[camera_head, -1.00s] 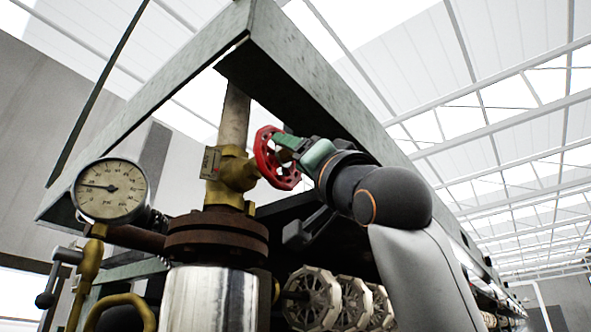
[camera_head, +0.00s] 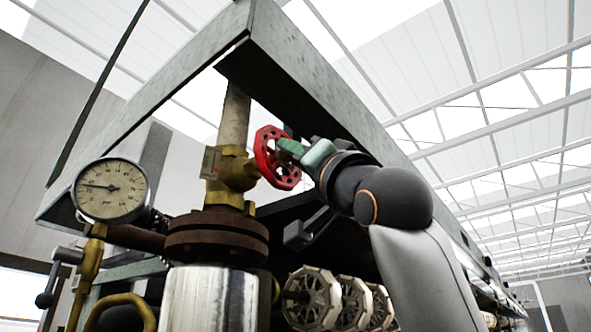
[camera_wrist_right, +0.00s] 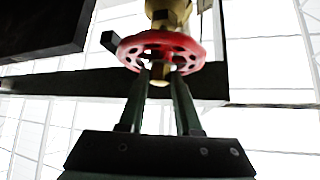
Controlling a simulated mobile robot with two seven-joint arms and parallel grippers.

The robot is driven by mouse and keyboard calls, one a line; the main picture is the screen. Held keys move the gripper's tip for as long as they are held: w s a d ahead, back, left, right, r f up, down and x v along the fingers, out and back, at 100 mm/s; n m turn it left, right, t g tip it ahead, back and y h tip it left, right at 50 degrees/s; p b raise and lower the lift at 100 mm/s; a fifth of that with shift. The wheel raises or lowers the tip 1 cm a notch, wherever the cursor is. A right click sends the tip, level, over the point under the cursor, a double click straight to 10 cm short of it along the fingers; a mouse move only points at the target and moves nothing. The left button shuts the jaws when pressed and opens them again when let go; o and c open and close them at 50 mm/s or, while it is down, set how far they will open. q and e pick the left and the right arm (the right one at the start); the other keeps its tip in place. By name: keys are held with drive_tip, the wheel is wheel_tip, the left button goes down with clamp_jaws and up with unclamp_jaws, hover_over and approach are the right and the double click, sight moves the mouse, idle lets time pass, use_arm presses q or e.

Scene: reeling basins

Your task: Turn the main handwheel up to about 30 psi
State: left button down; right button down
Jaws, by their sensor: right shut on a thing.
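The red main handwheel (camera_head: 268,158) sits on the right side of the brass valve (camera_head: 234,175). My right gripper (camera_head: 286,152) is shut on the handwheel, its green fingers at the wheel's face. In the right wrist view the two fingers (camera_wrist_right: 160,88) reach to the near side of the red wheel (camera_wrist_right: 187,52), with the brass valve body (camera_wrist_right: 168,12) behind it. The round pressure gauge (camera_head: 111,190) is at the left; its needle points left, slightly up, and the exact psi is too small to read. My left gripper is not in view.
A rusty flange (camera_head: 216,238) and a shiny metal cylinder (camera_head: 207,298) stand below the valve. A green-grey beam frame (camera_head: 320,85) runs above my arm. Several pale spoked reels (camera_head: 312,298) are below right. Brass pipes (camera_head: 88,268) are at lower left.

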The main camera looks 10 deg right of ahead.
drive_tip(key=shift+n+y, duration=0.4)
drive_tip(key=shift+n, duration=0.2)
drive_tip(key=shift+w+d+n+g+y, duration=0.1)
drive_tip(key=shift+n+g+y, duration=1.45)
drive_tip(key=shift+n, duration=0.7)
drive_tip(key=shift+w+d+n+g+y, duration=0.1)
drive_tip(key=shift+n+g+y, duration=1.45)
drive_tip(key=shift+n, duration=0.65)
drive_tip(key=shift+w+d+n+g+y, duration=0.1)
drive_tip(key=shift+n+g+y, duration=1.2)
drive_tip(key=shift+n+y, duration=0.75)
drive_tip(key=shift+n+g, duration=0.8)
drive_tip(key=shift+n, duration=0.3)
drive_tip(key=c, duration=0.6)
unclamp_jaws()
drive_tip(key=shift+f, duration=0.1)
